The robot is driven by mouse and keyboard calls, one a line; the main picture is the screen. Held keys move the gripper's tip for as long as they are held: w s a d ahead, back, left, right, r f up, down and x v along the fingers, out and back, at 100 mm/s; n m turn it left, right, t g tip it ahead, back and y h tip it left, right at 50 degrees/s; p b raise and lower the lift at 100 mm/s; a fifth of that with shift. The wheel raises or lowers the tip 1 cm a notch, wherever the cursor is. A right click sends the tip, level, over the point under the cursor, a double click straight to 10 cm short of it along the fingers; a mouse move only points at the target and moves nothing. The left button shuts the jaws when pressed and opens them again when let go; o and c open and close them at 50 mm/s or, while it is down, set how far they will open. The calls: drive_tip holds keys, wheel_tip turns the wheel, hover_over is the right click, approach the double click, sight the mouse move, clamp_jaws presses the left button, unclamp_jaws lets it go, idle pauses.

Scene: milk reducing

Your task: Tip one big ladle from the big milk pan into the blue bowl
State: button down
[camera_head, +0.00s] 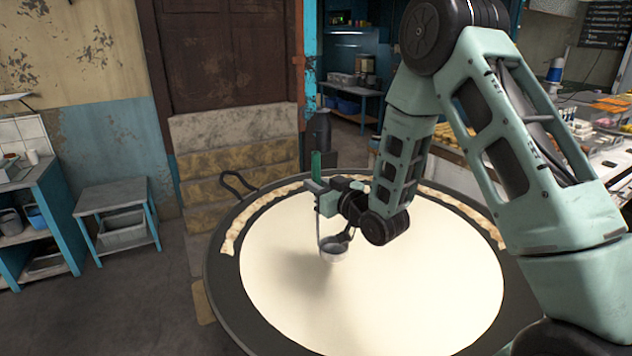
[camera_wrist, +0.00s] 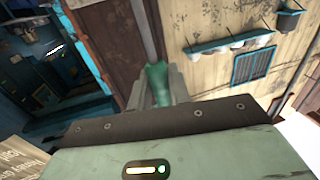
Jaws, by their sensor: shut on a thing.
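The big milk pan (camera_head: 223,290) is a wide dark pan full of cream-white milk (camera_head: 420,290). My gripper (camera_head: 322,197) is above the pan, left of its centre, shut on the ladle's green handle (camera_head: 316,165). The handle also shows between the fingers in the wrist view (camera_wrist: 157,82). The ladle hangs roughly upright, and its grey cup (camera_head: 333,251) is at or just above the milk; I cannot tell which, nor what is in it. A blue vessel (camera_head: 37,217) sits on the left shelf unit; I cannot tell if it is the blue bowl.
A pale crust lies along the pan's far edge. The pan's loop handle (camera_head: 238,184) sticks out at the back left. A blue-framed small table (camera_head: 112,197) stands left, with floor between it and the pan. A stepped block and brown door are behind. A goods counter is at right.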

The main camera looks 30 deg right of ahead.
sight(318, 225)
wheel_tip(318, 225, down, 3)
drive_tip(key=shift+f+b, duration=0.15)
drive_tip(key=shift+b, duration=0.5)
wheel_tip(318, 225, down, 9)
drive_tip(key=b, duration=0.8)
drive_tip(key=shift+b, duration=0.4)
drive_tip(key=shift+r, duration=0.25)
drive_tip(key=shift+r+p, duration=2.8)
drive_tip(key=shift+r, duration=2.35)
drive_tip(key=shift+a+f, duration=0.1)
drive_tip(key=shift+s+a+f+n+b, duration=0.1)
drive_tip(key=shift+s+a+n+b, duration=0.2)
drive_tip(key=shift+a+n+b, duration=0.55)
drive_tip(key=shift+s+a+n+b, duration=0.25)
drive_tip(key=shift+a+n+b, duration=0.3)
drive_tip(key=shift+a+b, duration=0.45)
drive_tip(key=shift+a, duration=0.2)
drive_tip(key=shift+d, duration=0.15)
